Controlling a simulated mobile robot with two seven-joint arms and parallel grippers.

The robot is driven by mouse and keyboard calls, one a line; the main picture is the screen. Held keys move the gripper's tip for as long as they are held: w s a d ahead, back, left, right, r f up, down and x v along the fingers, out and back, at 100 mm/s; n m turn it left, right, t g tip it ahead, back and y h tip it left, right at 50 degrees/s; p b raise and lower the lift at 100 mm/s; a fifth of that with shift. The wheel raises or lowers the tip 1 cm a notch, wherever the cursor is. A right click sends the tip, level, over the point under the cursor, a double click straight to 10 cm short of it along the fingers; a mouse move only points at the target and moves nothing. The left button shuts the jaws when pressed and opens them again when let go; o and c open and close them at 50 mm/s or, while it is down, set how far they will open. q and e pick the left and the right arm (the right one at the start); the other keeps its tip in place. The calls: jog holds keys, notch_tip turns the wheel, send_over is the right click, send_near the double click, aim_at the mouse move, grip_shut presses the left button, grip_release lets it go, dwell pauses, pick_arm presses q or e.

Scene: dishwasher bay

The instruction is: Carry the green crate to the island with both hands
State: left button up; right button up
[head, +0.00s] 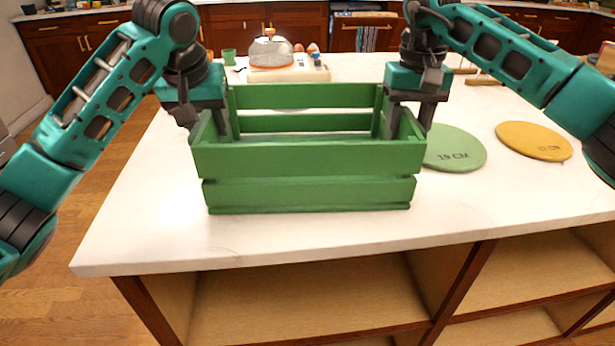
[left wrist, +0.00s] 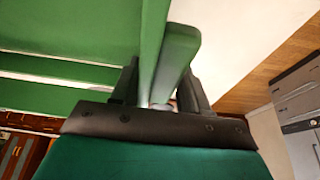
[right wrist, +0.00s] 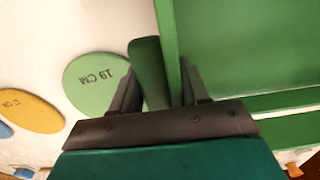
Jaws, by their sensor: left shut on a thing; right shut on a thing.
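The green slatted crate (head: 310,160) is upright at the front of the white island top (head: 150,225). I cannot tell whether its base touches the top or hovers just above it. My left gripper (head: 222,128) is shut on the crate's left end wall, which also shows between the fingers in the left wrist view (left wrist: 178,62). My right gripper (head: 408,120) is shut on the right end wall, which shows between the fingers in the right wrist view (right wrist: 150,75). The part of the crate's floor that I see looks empty.
A green round mat (head: 455,148) marked 19 CM lies just right of the crate. A yellow round mat (head: 533,141) lies further right. Behind the crate is a board with a glass dome (head: 270,52). Open shelves (head: 310,305) are below the island's front edge.

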pick_arm(q)
jog(key=o, duration=1.2)
pick_arm(e)
jog(key=o, duration=1.2)
pick_arm(q)
jog(key=v, duration=1.2)
pick_arm(e)
notch_tip(320, 180, up, 12)
